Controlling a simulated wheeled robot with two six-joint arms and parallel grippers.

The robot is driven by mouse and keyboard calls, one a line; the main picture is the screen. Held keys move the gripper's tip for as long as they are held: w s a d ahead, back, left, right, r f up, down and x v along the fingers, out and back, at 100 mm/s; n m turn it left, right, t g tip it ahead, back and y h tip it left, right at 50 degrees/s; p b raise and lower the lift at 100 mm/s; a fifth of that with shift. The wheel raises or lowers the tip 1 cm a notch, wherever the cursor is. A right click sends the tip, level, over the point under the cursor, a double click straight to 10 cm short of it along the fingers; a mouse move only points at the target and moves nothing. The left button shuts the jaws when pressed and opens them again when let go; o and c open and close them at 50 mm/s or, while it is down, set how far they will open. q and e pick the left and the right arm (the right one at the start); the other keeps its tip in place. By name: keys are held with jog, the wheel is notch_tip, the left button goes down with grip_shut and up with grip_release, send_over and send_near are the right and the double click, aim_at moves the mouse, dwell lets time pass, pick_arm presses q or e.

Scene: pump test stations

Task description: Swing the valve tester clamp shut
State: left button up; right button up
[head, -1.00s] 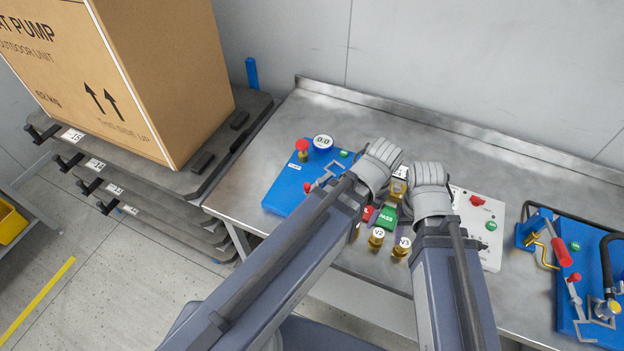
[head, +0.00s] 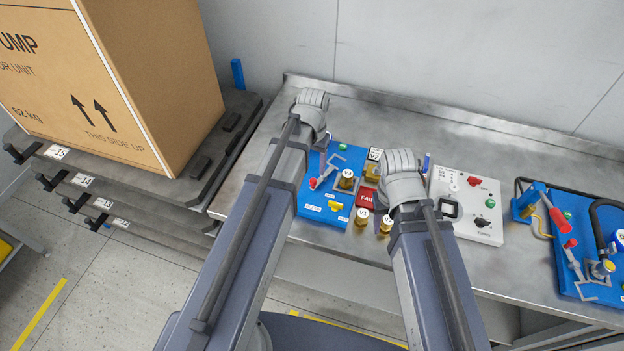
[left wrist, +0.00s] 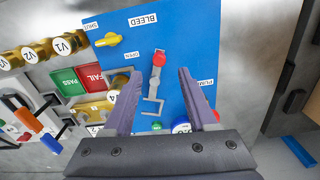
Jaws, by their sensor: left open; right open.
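The clamp (head: 325,172) is a grey arm with a red-tipped handle on a blue plate (head: 311,213). In the left wrist view the clamp's red tip (left wrist: 158,59) and grey fork-shaped end (left wrist: 152,107) show clearly. A brass fitting (head: 346,179) stands beside the clamp; I cannot tell whether the arm touches it. My left gripper (left wrist: 160,78) is open and empty, its fingers framing the clamp handle from above. In the head view its fingers are hidden behind the hand.
The plate carries a yellow bleed knob (head: 335,206). Brass fittings V1 (head: 361,217) and V2 (head: 385,225) stand near the red FAIL tile (head: 366,197). A white panel (head: 470,200) and another blue station (head: 585,260) lie to the right. A large carton (head: 150,90) stands left.

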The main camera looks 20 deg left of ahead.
aim_at(313, 180)
pick_arm(q)
notch_tip(313, 180, down, 6)
jog(key=b, duration=0.5)
jog(key=shift+d+f+b, duration=0.1)
jog(key=shift+f+b, duration=0.15)
jog(key=shift+b, duration=0.15)
pick_arm(e)
notch_tip(313, 180, down, 7)
jog(key=shift+r, duration=0.2)
jog(key=shift+r, duration=0.1)
pick_arm(q)
grip_shut()
